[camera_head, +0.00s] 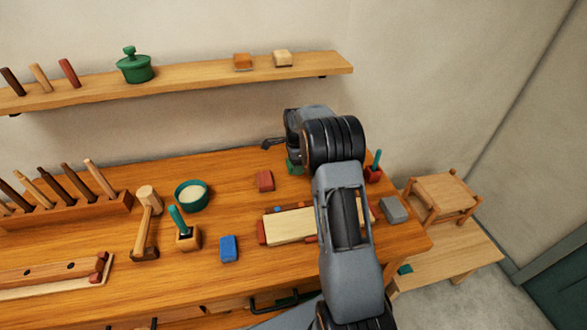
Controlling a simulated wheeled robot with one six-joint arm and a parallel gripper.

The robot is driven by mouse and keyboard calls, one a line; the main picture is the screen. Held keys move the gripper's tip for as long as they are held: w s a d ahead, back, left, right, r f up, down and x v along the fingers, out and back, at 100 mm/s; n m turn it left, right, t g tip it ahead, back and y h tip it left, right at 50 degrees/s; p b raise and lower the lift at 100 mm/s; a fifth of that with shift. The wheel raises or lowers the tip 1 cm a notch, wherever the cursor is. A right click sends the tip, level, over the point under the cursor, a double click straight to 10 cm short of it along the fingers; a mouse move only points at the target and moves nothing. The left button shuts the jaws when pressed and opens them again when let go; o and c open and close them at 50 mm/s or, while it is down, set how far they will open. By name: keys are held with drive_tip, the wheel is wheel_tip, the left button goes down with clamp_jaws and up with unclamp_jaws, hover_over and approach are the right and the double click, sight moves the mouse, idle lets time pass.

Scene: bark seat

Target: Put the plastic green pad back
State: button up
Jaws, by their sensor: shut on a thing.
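A green block-like piece, which looks like the green pad (293,167), shows just below my gripper (290,155) at the back of the workbench (110,230). My gripper is shut on it; the fingers are mostly hidden by my wrist, and I cannot tell whether the pad touches the bench. A small teal-green piece (405,269) lies on the low wooden bench at the right.
A red block (265,181), a blue block (229,248), a grey block (394,210) and a pale board (288,228) lie on the workbench. A teal bowl (192,195) and a mallet (146,222) are left of centre. A wall shelf (200,82) runs above. A stool (443,192) stands right.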

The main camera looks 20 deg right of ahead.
drive_tip(key=shift+w+f, duration=0.9)
drive_tip(key=shift+f, duration=0.25)
drive_tip(key=shift+d+f+p, duration=0.1)
drive_tip(key=shift+f+p, duration=0.25)
drive_tip(key=shift+f, duration=1.15)
drive_tip(key=shift+f, duration=0.15)
drive_tip(key=shift+f, duration=0.15)
drive_tip(key=o, duration=0.8)
drive_tip(key=shift+o, duration=0.2)
